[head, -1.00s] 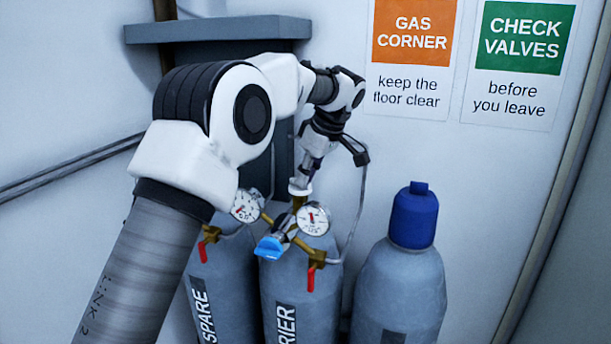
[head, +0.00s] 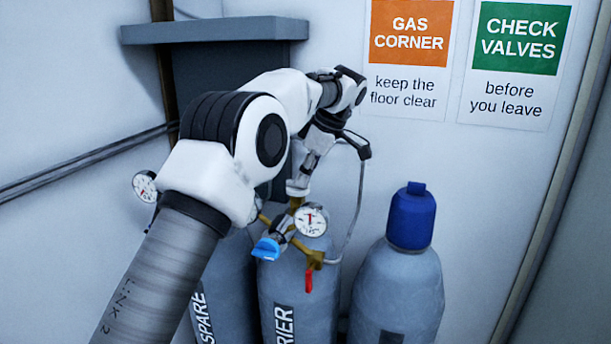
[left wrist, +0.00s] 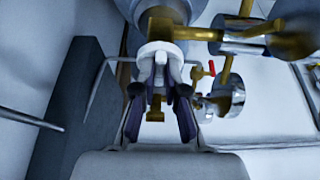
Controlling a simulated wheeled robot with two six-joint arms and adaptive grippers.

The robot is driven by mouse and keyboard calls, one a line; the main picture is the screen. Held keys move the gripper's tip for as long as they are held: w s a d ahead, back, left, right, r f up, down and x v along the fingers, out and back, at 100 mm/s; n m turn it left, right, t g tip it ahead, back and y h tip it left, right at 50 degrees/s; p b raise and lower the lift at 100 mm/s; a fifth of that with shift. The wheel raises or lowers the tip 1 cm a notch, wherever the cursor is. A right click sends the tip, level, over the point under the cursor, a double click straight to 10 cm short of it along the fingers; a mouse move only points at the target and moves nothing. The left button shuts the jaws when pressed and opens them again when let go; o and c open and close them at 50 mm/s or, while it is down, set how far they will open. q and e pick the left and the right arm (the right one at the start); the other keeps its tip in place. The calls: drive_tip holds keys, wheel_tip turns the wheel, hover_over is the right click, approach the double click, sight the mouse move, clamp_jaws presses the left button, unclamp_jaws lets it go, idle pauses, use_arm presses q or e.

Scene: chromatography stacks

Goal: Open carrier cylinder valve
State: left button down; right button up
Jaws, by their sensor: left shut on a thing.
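The carrier cylinder (head: 300,285) is the grey middle one, upright, with only "RIER" of its label showing. A white handwheel (head: 298,188) sits on top of its brass valve, behind the regulator. My left gripper (head: 305,170) reaches down onto this handwheel from above. In the left wrist view, my left gripper (left wrist: 160,85) has its fingers closed on the white handwheel (left wrist: 160,48). The regulator has a gauge (head: 310,220), a blue knob (head: 267,249) and a red lever (head: 309,280). How far the valve is turned cannot be told. My right gripper is not in view.
The spare cylinder (head: 222,290) stands close on the left, partly behind my left arm. A blue-capped cylinder (head: 397,290) stands to the right. A thin grey line (head: 358,205) runs behind the carrier regulator. A gauge (head: 144,186) shows left of my arm.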

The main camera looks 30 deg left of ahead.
use_arm(q)
drive_tip(key=c, duration=1.4)
unclamp_jaws()
drive_tip(key=shift+f, duration=0.1)
drive_tip(key=shift+o, duration=0.9)
drive_tip(key=shift+a, duration=0.15)
drive_tip(key=v, duration=0.7)
drive_tip(key=shift+r, duration=0.2)
